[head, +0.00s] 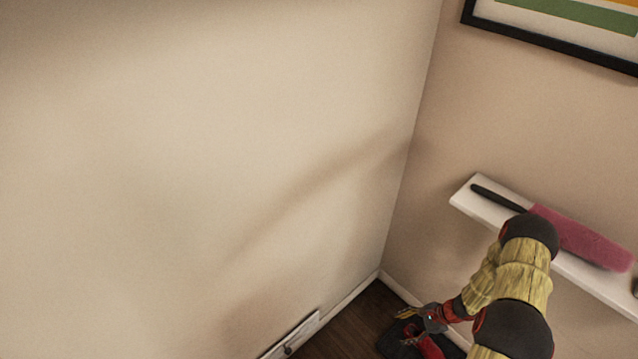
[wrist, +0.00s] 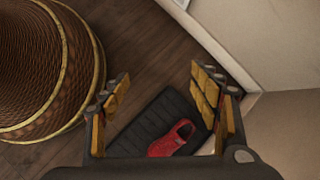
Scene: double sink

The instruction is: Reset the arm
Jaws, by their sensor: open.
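My arm reaches in from the lower right of the head view. My gripper (head: 408,325) points down and left, low near the room corner. In the wrist view my gripper (wrist: 160,85) shows two yellow-padded fingers spread wide apart, with nothing held between them. Beyond and below the fingers, a red shoe-like object (wrist: 170,138) lies on a dark ribbed mat (wrist: 158,108) on the floor. The gripper is apart from both.
A white wall shelf (head: 470,205) holds a pink-bladed, black-handled object (head: 580,238); my arm passes in front of it. A framed picture (head: 560,46) hangs above. A large woven basket-like object (wrist: 40,65) stands left in the wrist view. Walls meet at the corner.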

